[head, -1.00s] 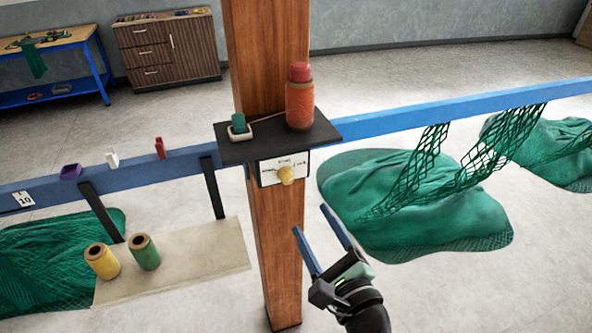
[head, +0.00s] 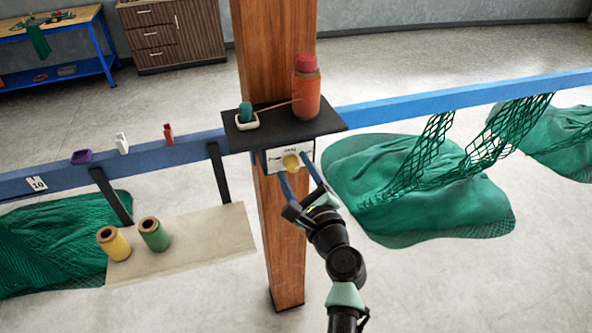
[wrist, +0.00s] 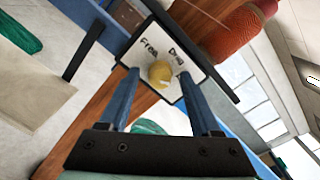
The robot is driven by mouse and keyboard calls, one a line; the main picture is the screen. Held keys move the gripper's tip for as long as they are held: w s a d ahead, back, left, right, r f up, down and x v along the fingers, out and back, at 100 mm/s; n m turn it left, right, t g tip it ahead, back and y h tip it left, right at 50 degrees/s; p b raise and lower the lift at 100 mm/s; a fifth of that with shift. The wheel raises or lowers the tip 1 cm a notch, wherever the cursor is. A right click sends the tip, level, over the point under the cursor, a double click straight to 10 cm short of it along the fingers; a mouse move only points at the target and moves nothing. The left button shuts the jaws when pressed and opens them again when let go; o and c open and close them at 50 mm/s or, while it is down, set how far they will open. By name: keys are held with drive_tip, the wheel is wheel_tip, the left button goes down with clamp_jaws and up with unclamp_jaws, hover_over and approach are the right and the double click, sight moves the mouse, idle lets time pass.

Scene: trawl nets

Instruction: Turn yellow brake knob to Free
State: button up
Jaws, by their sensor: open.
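The yellow brake knob (head: 291,162) sits on a white label plate (head: 275,158) on the wooden post, under a black shelf. In the wrist view the knob (wrist: 160,73) shows between my two blue fingers. The plate there (wrist: 150,45) carries the words "Free" and "Drag", with more lettering partly hidden. My gripper (head: 297,172) is open and faces the plate, with its fingertips at either side of the knob. I cannot tell whether the fingers touch the knob. I cannot make out clearly which word the knob points to.
The black shelf (head: 325,122) above holds an orange twine spool (head: 306,92) and a small green spool (head: 246,112) in a dish. A blue rail (head: 420,102) runs both ways from the post (head: 285,240).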

clamp_jaws()
